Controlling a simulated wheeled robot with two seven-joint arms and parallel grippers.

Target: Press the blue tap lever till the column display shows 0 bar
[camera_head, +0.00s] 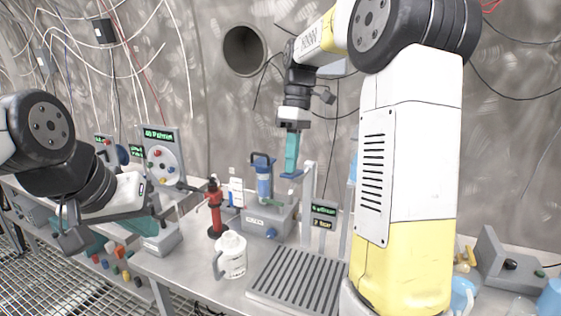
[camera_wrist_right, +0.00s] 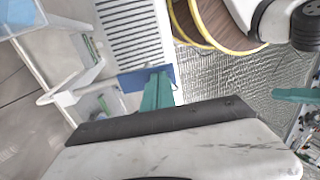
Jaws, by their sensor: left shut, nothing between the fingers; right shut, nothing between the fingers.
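The blue tap lever (camera_head: 293,176) is a small flat blue plate beside a pale post, and also shows in the right wrist view (camera_wrist_right: 133,82). My right gripper (camera_head: 291,172) is shut and empty, its teal fingers pointing down. The fingertips are at the lever; I cannot tell whether they press on it. In the right wrist view the teal fingertips (camera_wrist_right: 158,85) overlap the blue plate. The column display (camera_head: 323,217) has a lower line ending in "bar"; its digit is too small to read surely. My left gripper (camera_head: 110,230) is shut and empty at the left.
A grey slatted tray (camera_head: 295,276) lies in front of the column. A white mug (camera_head: 231,256), a red hydrant-like fitting (camera_head: 215,210) and a blue filter canister (camera_head: 263,182) stand left of it. A round dial panel (camera_head: 162,164) stands farther left.

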